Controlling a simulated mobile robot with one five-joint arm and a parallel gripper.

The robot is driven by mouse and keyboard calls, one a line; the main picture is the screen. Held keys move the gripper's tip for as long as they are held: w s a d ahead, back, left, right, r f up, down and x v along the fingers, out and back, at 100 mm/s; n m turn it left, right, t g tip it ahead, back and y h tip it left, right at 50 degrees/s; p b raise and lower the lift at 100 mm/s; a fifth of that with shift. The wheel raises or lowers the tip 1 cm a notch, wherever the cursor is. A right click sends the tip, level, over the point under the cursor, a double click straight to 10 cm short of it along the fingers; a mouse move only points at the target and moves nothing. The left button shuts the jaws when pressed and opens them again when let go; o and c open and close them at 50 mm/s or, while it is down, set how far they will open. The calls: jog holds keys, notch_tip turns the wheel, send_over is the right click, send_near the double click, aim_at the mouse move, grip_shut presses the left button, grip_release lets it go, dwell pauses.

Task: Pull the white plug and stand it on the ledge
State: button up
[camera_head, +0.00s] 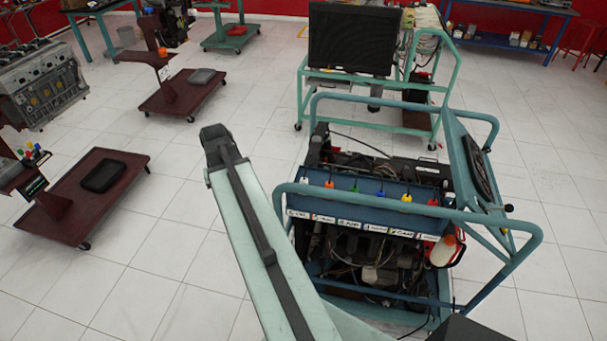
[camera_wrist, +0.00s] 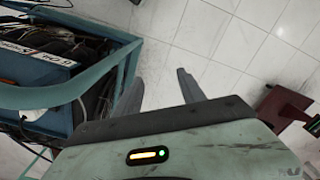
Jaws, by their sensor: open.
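The white plug (camera_head: 304,182) stands at the left end of a row of coloured plugs on the blue ledge (camera_head: 367,202) of the teal-framed engine trainer. Whether it is seated in a hole cannot be made out at this size. My gripper (camera_wrist: 159,76) shows in the wrist view, its two dark fingers spread with only floor tiles between them. It is empty and beside the trainer frame, apart from the plug. In the head view my gripper cannot be made out. The wrist view shows part of the labelled blue ledge (camera_wrist: 38,68); the white plug cannot be identified there.
A teal rail (camera_head: 420,213) runs in front of the plug row. A white bottle (camera_head: 443,251) hangs at the right. Open floor lies left.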

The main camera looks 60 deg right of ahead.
jog(key=s+d+r+m+p, duration=0.1)
jog(key=s+d+r+m, duration=0.15)
jog(key=d, duration=0.25)
jog(key=s+d+r+m+p, duration=0.1)
jog(key=s+d+r+p, duration=0.1)
jog(key=s+d, duration=0.3)
notch_tip(320, 180, up, 3)
jog(key=m+p, duration=0.3)
send_over(304, 179)
jog(key=shift+s+f, duration=0.1)
jog(key=shift+s, duration=0.15)
jog(key=shift+f, duration=0.1)
notch_tip(304, 179, down, 9)
jog(key=b, duration=0.9)
jog(key=shift+w+a, duration=0.1)
jog(key=shift+w, duration=0.1)
grip_shut()
